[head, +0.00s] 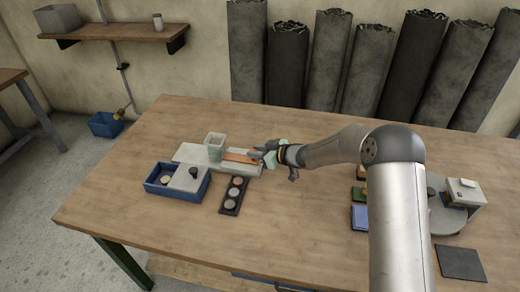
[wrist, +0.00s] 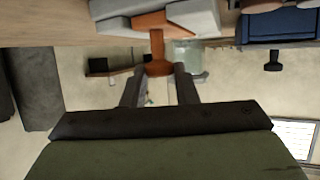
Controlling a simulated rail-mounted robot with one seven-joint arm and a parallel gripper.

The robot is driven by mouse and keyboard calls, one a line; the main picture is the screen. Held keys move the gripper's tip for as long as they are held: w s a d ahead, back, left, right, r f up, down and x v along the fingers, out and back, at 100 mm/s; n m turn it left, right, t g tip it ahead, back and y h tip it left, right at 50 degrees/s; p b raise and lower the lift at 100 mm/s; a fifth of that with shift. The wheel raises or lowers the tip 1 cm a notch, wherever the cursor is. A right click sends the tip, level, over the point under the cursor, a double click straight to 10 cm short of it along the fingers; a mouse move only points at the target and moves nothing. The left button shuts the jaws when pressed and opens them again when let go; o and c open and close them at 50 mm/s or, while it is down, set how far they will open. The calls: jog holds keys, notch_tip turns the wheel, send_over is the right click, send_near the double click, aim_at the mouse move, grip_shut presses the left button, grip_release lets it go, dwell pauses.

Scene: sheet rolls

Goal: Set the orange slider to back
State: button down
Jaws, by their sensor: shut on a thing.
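The orange slider (head: 238,158) shows as an orange strip on a long light-grey block (head: 187,152) on the table. My gripper (head: 256,154) is at the right end of the orange strip. In the wrist view my gripper (wrist: 158,78) has a finger on each side of the knob and is shut on it. The fingers partly hide the slider in the head view.
A blue box (head: 158,188) with a grey lid and a dark tray (head: 231,209) of round pieces lie in front. My arm crosses the right side, near a grey round plate (head: 447,222). The front middle table is clear.

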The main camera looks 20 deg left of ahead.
jog(key=c, duration=1.1)
grip_release()
jog(key=shift+d, duration=0.25)
jog(key=shift+c, duration=0.2)
jog(key=v, duration=1.7)
jog(key=shift+b, duration=0.45)
jog(key=shift+d+r, duration=0.1)
jog(key=shift+r, duration=0.1)
jog(key=w+d+r+m+t+h, duration=0.1)
jog(key=d+r+m+t+h, duration=0.25)
jog(key=d, duration=0.25)
jog(key=w+d+r+m+t+h, duration=0.2)
jog(key=d+t+h, duration=0.15)
jog(key=d, duration=0.25)
jog(key=s+d+r+m+g+h, duration=0.15)
jog(key=s+d+m+h, duration=0.25)
jog(key=s+d+h, duration=0.45)
jog(key=s+d+m+g+y, duration=0.1)
jog(key=s+d+m+g, duration=0.1)
jog(key=s, duration=1.1)
jog(key=s+d+f+m+g+y, duration=0.1)
jog(key=s+d+m+g, duration=0.2)
jog(key=s, duration=1)
jog(key=d+g, duration=0.1)
jog(key=g, duration=0.2)
jog(key=shift+f+m, duration=0.2)
jog(key=shift+m, duration=0.15)
